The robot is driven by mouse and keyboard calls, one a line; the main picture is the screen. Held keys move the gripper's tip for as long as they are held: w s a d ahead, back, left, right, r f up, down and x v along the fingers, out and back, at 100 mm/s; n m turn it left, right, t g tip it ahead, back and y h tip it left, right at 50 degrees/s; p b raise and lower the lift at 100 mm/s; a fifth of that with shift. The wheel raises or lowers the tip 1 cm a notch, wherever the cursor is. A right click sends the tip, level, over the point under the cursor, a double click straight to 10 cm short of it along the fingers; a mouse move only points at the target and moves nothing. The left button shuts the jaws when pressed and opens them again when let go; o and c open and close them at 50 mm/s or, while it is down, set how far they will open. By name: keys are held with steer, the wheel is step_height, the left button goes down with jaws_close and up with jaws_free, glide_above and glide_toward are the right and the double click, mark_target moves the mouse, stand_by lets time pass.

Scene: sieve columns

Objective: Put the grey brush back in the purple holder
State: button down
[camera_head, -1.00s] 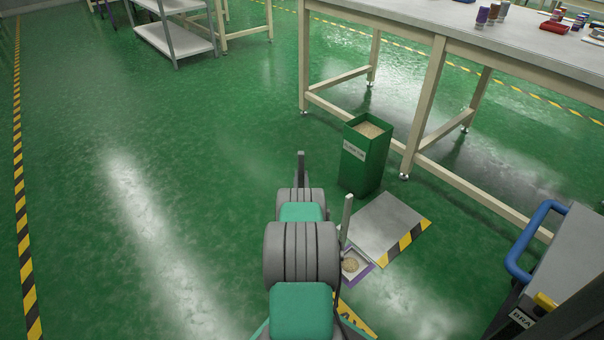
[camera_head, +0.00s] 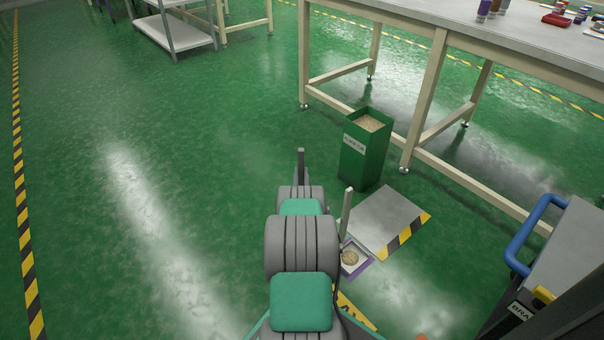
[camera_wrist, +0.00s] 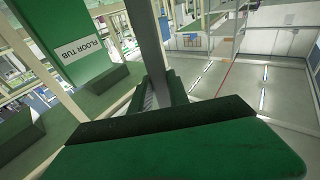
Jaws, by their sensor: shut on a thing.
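In the wrist view my gripper (camera_wrist: 160,106) shows as a broad green and black body at the bottom. A long grey bar (camera_wrist: 148,40), seemingly the grey brush, stands up from its middle, tilted; its bristles cannot be made out. In the head view my arm hides most of the gripper, and a thin grey bar (camera_head: 346,212) sticks up to its right. A purple-edged square (camera_head: 365,263) with a tan round patch lies low beside it, partly hidden by the arm. I cannot tell whether it is the purple holder.
A green floor tub (camera_head: 362,162) filled with tan grains stands ahead. A grey plate (camera_head: 383,217) with a striped edge lies before it. A workbench (camera_head: 480,45) is at the right. A cart with a blue handle (camera_head: 522,240) is near right. The floor at left is clear.

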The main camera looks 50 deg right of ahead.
mark_target(301, 157)
steer(key=shift+f, duration=0.15)
steer(key=c, duration=1.2)
jaws_free()
steer(key=shift+o, duration=0.2)
steer(key=shift+r+p, duration=2.8)
steer(key=shift+r, duration=1.2)
